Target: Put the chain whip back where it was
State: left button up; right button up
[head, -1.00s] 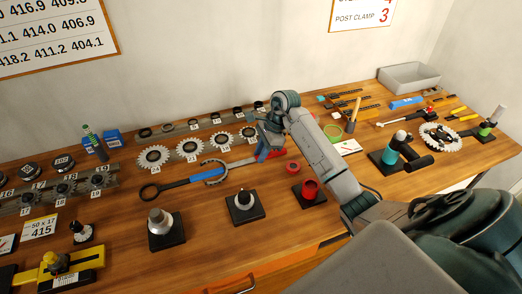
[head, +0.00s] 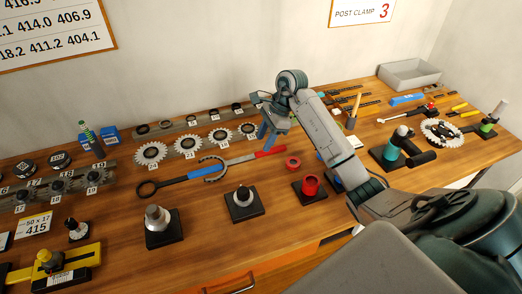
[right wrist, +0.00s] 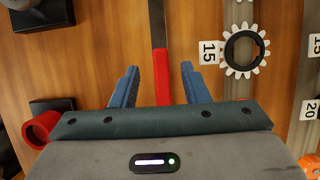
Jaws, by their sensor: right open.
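The chain whip, with a red handle (head: 270,152), a grey bar and a chain loop (head: 212,166), lies flat on the wooden bench. Its loop lies by a blue-handled tool with a dark ring end (head: 200,172); whether they touch, I cannot tell. My right gripper (head: 266,134) is open and empty, just above the red handle. In the right wrist view the red handle (right wrist: 162,82) and dark bar run between the spread blue fingers (right wrist: 158,67), with no contact visible. My left gripper is out of view.
A row of sprockets (head: 188,146) on a rail stands behind the tool. In front are a black-based post (head: 241,202), a red cup on a base (head: 310,187) and a loose red ring (head: 293,163). A grey bin (head: 410,77) stands at the back right.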

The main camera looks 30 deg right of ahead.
jog(key=shift+b+v, duration=0.35)
jog(key=shift+v, duration=0.6)
pick_arm(q)
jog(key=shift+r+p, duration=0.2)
jog(key=shift+p, duration=0.8)
pick_arm(e)
jog(key=v, duration=0.5)
jog(key=shift+s+d+r, duration=0.1)
jog(key=shift+d+r, duration=0.05)
jog(key=shift+r, duration=0.15)
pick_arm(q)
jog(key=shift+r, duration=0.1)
